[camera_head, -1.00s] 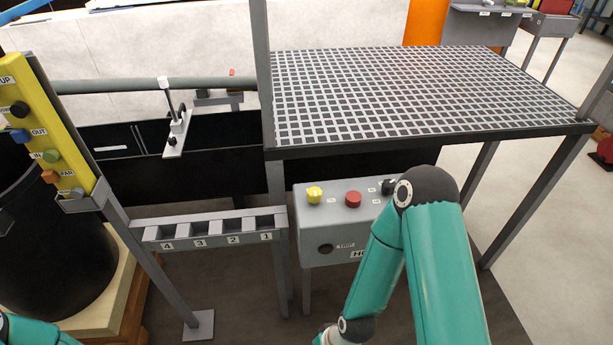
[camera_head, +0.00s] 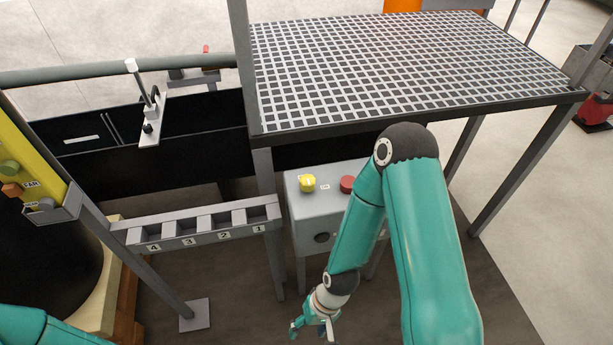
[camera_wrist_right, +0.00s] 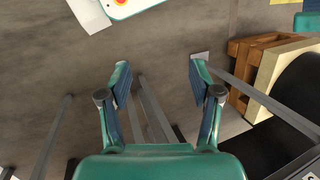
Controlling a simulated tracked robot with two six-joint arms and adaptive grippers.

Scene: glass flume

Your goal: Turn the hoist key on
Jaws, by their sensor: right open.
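The grey hoist control box (camera_head: 305,211) stands below the front edge of the grating table. A yellow knob (camera_head: 307,183) and a red button (camera_head: 347,184) are on its top, and a dark round fitting (camera_head: 322,237) is on its front. My right arm covers the right part of the box; I cannot make out the key. My right gripper (camera_head: 312,329) is below and in front of the box, open and apart from it. In the right wrist view its open fingers (camera_wrist_right: 160,68) have nothing between them, only floor and thin legs behind. My left gripper is out of view.
The grating table (camera_head: 400,70) overhangs the box. A grey rack with numbered slots (camera_head: 200,235) is left of it. A yellow button panel (camera_head: 30,160) stands at far left, near a black drum (camera_head: 50,265). A clamp stand (camera_head: 148,118) sits on the dark trough.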

